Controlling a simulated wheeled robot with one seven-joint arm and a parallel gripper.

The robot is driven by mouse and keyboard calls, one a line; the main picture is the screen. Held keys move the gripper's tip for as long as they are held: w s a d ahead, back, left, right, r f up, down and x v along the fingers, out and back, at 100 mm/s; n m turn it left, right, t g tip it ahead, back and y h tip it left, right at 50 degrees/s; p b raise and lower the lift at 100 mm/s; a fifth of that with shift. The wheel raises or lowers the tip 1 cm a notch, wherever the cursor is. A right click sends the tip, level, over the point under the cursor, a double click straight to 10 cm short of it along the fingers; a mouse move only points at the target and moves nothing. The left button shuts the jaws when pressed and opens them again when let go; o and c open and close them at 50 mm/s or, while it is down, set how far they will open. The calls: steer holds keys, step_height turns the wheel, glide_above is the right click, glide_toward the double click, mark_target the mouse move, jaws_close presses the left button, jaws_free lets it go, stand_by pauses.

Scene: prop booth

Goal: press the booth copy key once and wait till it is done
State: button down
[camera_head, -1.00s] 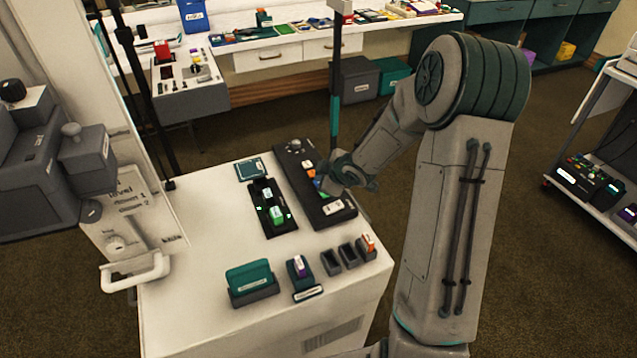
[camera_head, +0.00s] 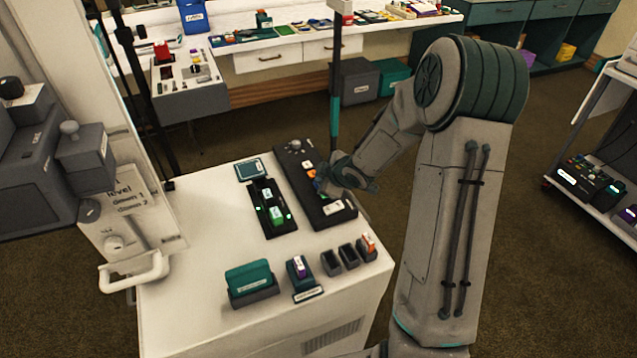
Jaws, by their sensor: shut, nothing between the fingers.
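A black control panel (camera_head: 296,182) lies on the white cabinet top, with a knob at its far end and several coloured keys. A white key (camera_head: 333,208) shows at its near end and an orange key (camera_head: 311,174) further back. The copy key's label is not readable. Left of the panel, a black dock (camera_head: 262,222) holds two small cartridges, the nearer one green (camera_head: 277,213), with green lights lit.
On the cabinet top (camera_head: 205,225) stand a teal box in a holder (camera_head: 250,284), a purple-and-white piece in a stand (camera_head: 300,272) and small dark cups (camera_head: 340,258). A dark vertical post rises behind the panel. A grey machine (camera_head: 40,165) stands at left.

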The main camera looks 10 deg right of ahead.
steer(key=shift+r+p, duration=0.7)
steer(key=shift+r, duration=0.05)
steer(key=shift+r, duration=0.1)
step_height(320, 180, up, 5)
steer(key=p, duration=0.5)
stand_by(0.5)
